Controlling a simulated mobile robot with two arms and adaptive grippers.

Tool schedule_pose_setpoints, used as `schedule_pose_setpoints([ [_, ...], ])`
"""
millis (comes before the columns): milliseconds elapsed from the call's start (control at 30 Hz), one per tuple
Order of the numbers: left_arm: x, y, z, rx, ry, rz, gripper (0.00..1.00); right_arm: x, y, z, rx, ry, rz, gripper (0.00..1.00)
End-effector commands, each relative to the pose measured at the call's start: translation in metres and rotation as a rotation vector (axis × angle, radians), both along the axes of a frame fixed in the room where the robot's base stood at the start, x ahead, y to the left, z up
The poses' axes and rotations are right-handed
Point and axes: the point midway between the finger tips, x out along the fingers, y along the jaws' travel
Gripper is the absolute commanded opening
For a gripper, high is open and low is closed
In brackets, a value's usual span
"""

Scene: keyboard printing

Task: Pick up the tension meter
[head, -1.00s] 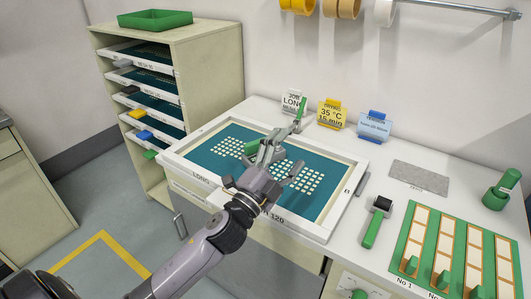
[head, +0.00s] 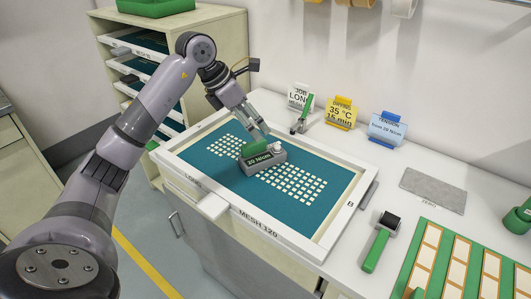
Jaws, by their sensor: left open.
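The tension meter (head: 264,161) is a small grey block with a green part on its left and a label ending in N/cm. It rests on the teal mesh of the framed screen (head: 308,226), between the two patches of pale squares. My left gripper (head: 262,138) points down at it from above, with its fingers apart. The fingertips are at or just above the meter's top; I cannot tell whether they touch it. My right gripper is out of view.
Behind the screen stand a white job card (head: 300,96), a yellow drying card (head: 341,112) and a blue tension card (head: 387,129). A green-handled roller (head: 381,242) and a grey plate (head: 433,190) lie to the right. A screen rack (head: 219,50) stands at the back left.

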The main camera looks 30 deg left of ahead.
Motion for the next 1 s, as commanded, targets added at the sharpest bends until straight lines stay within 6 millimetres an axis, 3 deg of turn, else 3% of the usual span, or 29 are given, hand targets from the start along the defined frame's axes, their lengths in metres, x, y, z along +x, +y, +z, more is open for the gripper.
schedule_pose_setpoints([
  [100,-0.01,0.03,0.007,0.082,0.05,0.047,0.73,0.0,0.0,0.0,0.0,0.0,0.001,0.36],
  [200,-0.013,0.038,0.005,0.105,0.071,0.061,0.73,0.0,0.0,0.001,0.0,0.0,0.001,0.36],
  [700,0.02,0.019,-0.085,0.102,0.074,0.06,0.73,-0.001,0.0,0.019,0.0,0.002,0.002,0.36],
  [1000,0.029,0.015,-0.108,0.104,0.072,0.06,0.73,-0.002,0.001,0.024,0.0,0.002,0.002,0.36],
])
